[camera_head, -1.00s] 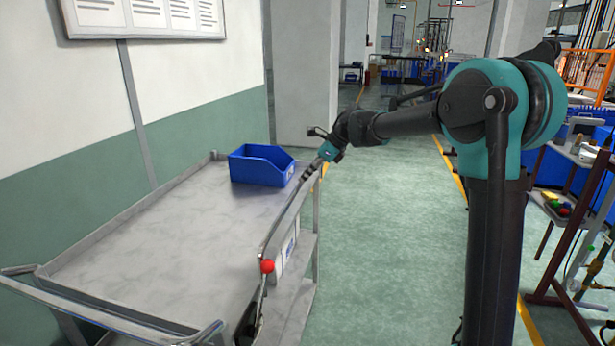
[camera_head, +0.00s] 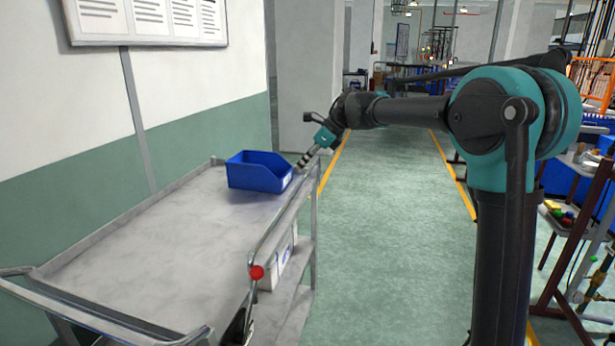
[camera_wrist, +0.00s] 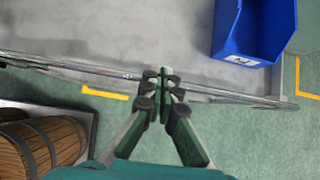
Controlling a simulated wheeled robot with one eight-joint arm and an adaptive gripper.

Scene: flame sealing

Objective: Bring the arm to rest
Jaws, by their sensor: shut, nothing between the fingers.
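My gripper (camera_head: 303,163) is at the far right edge of the grey cart (camera_head: 130,245) in the head view, close to the blue bin. In the wrist view, my gripper (camera_wrist: 167,82) has its fingers together with nothing between them, over the cart's metal edge rail (camera_wrist: 110,72). Whether the fingertips touch the rail cannot be told. My arm reaches out to the left from the teal joint, with the forearm about level.
A blue bin (camera_head: 256,172) stands on the cart's far end; it also shows in the wrist view (camera_wrist: 228,40). Wooden barrels (camera_wrist: 45,140) lie at lower left in the wrist view. The green floor (camera_head: 385,230) right of the cart is clear.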

